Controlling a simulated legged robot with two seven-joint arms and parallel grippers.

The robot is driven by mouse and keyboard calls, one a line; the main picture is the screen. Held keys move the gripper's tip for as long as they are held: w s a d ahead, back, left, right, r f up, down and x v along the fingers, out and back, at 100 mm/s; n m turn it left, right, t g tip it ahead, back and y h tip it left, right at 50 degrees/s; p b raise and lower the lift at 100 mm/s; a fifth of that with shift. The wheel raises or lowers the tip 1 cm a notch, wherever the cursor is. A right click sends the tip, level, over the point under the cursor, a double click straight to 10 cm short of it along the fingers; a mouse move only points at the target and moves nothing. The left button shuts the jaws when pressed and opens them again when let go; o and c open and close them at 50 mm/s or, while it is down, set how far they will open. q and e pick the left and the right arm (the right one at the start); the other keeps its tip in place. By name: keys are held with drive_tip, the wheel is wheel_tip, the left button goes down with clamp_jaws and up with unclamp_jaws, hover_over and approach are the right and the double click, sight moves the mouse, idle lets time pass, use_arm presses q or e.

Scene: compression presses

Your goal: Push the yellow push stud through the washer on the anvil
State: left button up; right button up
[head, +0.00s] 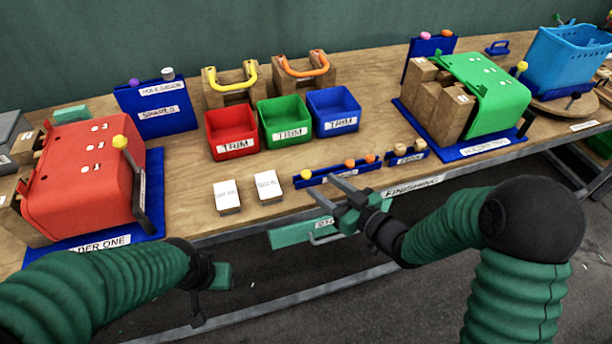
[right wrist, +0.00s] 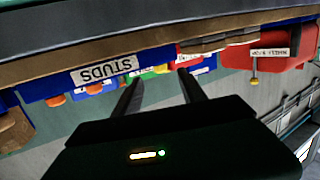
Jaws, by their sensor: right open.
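The blue rack labelled STUDS (head: 335,174) lies near the table's front edge. A yellow-orange stud head (head: 306,174) is at its left end, with two orange heads (head: 350,163) to its right. My right gripper (head: 321,184) is open, its two fingers pointing at the rack from the front. In the right wrist view the open fingers (right wrist: 160,76) have nothing between them, and the rack's label (right wrist: 104,70) appears upside down. My left gripper (head: 213,278) is low in front of the table, its jaws unclear. I cannot make out the washer or the anvil.
A red press (head: 80,180) stands at left and a green press (head: 486,95) at right. Red (head: 232,145), green (head: 286,133) and blue (head: 335,124) TRIM bins stand behind the rack. Two white-topped blocks (head: 227,195) are left of it. A teal drawer (head: 290,235) hangs under the table edge.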

sight(309, 176)
drive_tip(key=x, duration=0.5)
drive_tip(key=shift+r, duration=0.2)
drive_tip(key=shift+a, duration=0.45)
drive_tip(key=shift+c, duration=1)
drive_tip(key=shift+d, duration=0.65)
clamp_jaws()
drive_tip(key=shift+a, duration=0.4)
